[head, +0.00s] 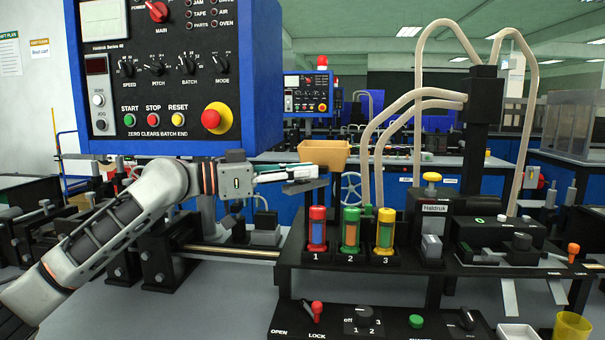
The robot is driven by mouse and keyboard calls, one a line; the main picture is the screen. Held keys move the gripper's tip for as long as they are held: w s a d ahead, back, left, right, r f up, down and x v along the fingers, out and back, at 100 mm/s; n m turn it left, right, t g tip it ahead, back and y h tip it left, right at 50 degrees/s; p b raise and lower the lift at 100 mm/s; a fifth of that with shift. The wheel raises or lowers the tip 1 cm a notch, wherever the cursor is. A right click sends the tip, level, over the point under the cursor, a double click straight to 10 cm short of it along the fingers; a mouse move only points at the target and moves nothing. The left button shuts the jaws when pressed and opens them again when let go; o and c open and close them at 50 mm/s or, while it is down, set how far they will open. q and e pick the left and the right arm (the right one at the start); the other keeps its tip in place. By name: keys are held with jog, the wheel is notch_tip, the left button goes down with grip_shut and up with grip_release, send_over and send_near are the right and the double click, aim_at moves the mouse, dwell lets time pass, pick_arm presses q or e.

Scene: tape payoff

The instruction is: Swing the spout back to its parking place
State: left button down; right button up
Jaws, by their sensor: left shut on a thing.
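My left gripper (304,173) reaches in from the left at mid-height, in front of a tan bin. Its fingers are shut on a small dark piece (303,187) at their tips, which I take to be the spout. Most of this piece is hidden by the fingers, so its full shape and its pivot cannot be made out. The parking place cannot be picked out for sure. My right gripper is not in view.
A blue control panel (180,75) hangs above my left arm. Right of the gripper stand red, green and yellow cartridges (350,232) numbered 1 to 3. Pale hoses (405,105) arch from a black column (483,95). A yellow cup (571,328) is at lower right.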

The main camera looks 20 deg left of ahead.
pick_arm(q)
jog(key=shift+f, duration=0.15)
jog(key=c, duration=2)
grip_release()
jog(key=v, duration=1.2)
